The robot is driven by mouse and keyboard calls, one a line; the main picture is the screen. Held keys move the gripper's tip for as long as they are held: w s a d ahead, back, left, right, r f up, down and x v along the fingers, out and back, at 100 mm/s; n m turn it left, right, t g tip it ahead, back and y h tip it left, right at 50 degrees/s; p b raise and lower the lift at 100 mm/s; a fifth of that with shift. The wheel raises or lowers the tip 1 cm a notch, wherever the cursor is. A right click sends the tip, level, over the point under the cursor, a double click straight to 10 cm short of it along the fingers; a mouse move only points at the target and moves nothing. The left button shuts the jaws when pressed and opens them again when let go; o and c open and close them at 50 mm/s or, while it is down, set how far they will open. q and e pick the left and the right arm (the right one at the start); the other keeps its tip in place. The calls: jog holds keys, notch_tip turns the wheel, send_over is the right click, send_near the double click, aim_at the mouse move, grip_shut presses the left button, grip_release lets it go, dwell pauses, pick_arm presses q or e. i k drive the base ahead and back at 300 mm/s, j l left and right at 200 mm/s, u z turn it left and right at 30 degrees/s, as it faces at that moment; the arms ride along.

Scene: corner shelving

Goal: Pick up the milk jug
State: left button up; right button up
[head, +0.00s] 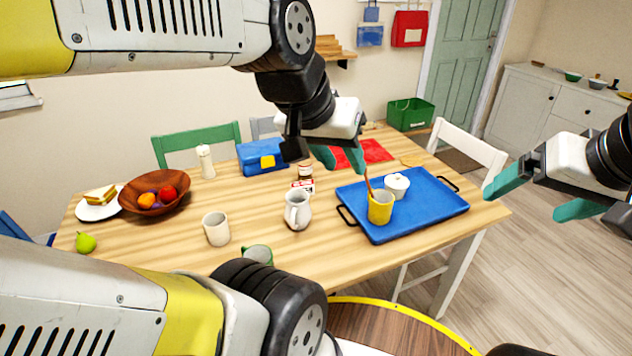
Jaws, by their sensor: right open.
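The milk jug (298,213) is a small white pitcher with a handle. It stands upright on the wooden table (150,228), left of the blue tray. My right gripper (545,197) is open and empty at the right, past the table's right edge and far from the jug.
A jar (305,173) stands just behind the jug. A beige cup (216,229) and green mug (258,254) are to its left and front. The blue tray (440,212) holds a yellow mug (380,207) and white pot (396,185). A fruit bowl (150,205) is farther left.

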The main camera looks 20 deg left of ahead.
aim_at(298, 212)
jog(key=j+u, duration=0.15)
jog(key=u, duration=0.85)
jog(key=i+l, duration=0.05)
